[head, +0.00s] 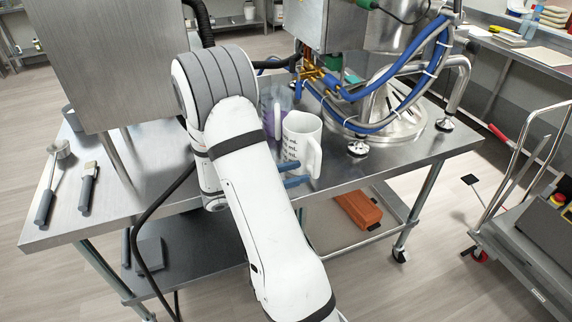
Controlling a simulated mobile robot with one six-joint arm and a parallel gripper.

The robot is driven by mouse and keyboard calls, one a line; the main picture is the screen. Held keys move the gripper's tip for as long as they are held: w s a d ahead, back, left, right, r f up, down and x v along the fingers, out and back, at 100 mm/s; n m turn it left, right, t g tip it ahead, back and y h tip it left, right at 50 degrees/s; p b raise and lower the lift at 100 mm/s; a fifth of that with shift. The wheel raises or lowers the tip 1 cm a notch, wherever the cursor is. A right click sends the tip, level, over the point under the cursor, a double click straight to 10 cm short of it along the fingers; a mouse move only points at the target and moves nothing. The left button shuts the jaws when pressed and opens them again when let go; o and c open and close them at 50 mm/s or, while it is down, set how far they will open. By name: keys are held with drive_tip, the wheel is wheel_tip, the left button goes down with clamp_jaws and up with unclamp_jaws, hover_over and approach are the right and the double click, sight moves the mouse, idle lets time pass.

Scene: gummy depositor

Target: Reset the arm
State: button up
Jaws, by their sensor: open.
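My arm reaches from the bottom of the head view over the steel table (395,162). My gripper (292,175) shows as two blue fingertips with a gap between them, partly hidden behind my white arm. It is open, at the lower front of a white pitcher (297,135) with dark printing and a handle on its right side. The pitcher stands upright on the table. I cannot tell whether the fingertips touch it. A clear jug with purple contents (269,112) stands behind, partly hidden by my arm.
The depositor machine (330,25) with blue hoses (398,68) stands on the table behind the pitcher. A ladle (50,185) and a brush (88,187) lie at the left. An orange-brown box (357,208) sits on the lower shelf. A cart (535,225) stands at the right.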

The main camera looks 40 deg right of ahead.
drive_tip(key=shift+s+a+r+m, duration=0.1)
drive_tip(key=shift+s+r+m, duration=0.15)
drive_tip(key=shift+m, duration=0.15)
drive_tip(key=s+a+r+m+t+y, duration=0.2)
drive_tip(key=s+a+m+y, duration=0.1)
drive_tip(key=a, duration=0.4)
drive_tip(key=s+a+r+m+t+y, duration=0.2)
drive_tip(key=s+a+r+m+y, duration=0.1)
drive_tip(key=a+m+y, duration=0.3)
drive_tip(key=s+a+r+m+t+y, duration=0.2)
drive_tip(key=s+a+m+y, duration=0.3)
drive_tip(key=a+y, duration=0.3)
drive_tip(key=shift+a+r+t, duration=0.35)
drive_tip(key=shift+a+t, duration=0.15)
drive_tip(key=shift+a, duration=0.2)
drive_tip(key=shift+c, duration=0.6)
